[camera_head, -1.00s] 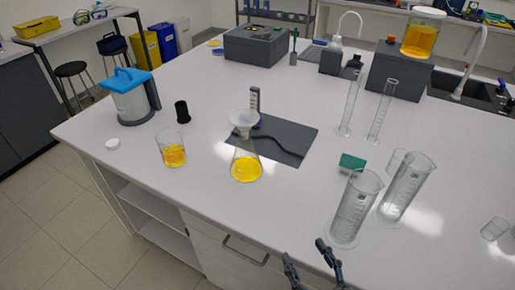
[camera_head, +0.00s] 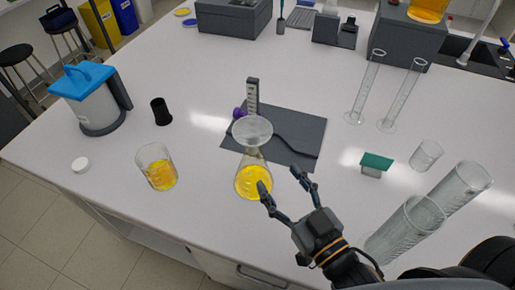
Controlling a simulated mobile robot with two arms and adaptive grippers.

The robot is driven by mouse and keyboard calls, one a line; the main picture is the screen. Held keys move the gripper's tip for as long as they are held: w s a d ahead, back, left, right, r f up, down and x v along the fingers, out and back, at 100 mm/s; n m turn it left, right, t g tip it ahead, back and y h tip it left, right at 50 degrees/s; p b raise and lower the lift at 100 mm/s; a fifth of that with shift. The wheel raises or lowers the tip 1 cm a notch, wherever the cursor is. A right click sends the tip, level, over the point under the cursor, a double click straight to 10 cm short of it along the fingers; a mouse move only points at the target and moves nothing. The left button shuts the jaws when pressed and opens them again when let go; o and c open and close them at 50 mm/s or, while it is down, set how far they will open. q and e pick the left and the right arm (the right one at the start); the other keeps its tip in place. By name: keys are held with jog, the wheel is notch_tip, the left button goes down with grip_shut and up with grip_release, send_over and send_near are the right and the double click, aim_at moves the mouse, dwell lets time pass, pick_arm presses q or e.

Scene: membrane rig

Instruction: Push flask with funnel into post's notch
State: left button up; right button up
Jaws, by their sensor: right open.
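The flask (camera_head: 253,180) is a clear conical flask with yellow liquid, upright on the white bench. A clear funnel (camera_head: 252,131) sits in its mouth. The post (camera_head: 252,97) is a dark upright with pale markings, standing on a dark mat (camera_head: 303,132) behind the flask. The funnel hides the post's lower part, and I cannot make out the notch. My right gripper (camera_head: 281,182) is open, in front and to the right of the flask. Its left fingertip overlaps the flask's lower right edge in the picture; I cannot tell whether they touch. My left gripper is not in view.
A beaker of yellow liquid (camera_head: 158,171) stands left of the flask. A green-topped block (camera_head: 376,162) and a small empty beaker (camera_head: 425,155) are right of the mat. A dark cable crosses the mat.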

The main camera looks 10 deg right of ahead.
aim_at(257, 149)
jog(key=p+x, duration=0.2)
jog(key=x, duration=0.6)
jog(key=shift+w+a+r+p, duration=0.1)
jog(key=shift+w+a+p, duration=0.05)
jog(key=shift+w+p, duration=0.2)
jog(key=shift+x, duration=1.05)
jog(key=shift+w, duration=0.35)
jog(key=shift+w+a+p, duration=0.15)
jog(key=shift+w+p, duration=0.05)
jog(key=shift+p, duration=0.1)
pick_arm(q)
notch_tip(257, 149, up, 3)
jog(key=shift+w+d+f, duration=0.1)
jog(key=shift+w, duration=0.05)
